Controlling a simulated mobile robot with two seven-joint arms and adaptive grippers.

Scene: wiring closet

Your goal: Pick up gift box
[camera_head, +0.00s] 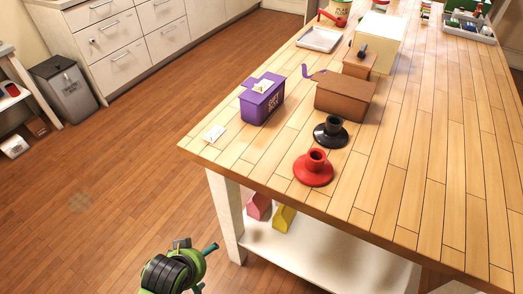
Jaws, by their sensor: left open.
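The gift box (259,107) is purple with lettering on its front that seems to read "gift box". It stands upright on the wooden table (420,160), near the table's left edge. A small pale item sits on its top. My left gripper (207,268) is at the bottom of the view, in front of the table's left corner and well apart from the box. It is open, with nothing seen between its teal fingers. My right gripper is not in view.
A brown box (345,97) stands right of the gift box. A black holder (330,132) and a red holder (314,170) stand nearer me. A small white card (214,133) lies by the left edge. A lower shelf (320,262) holds pink and yellow items.

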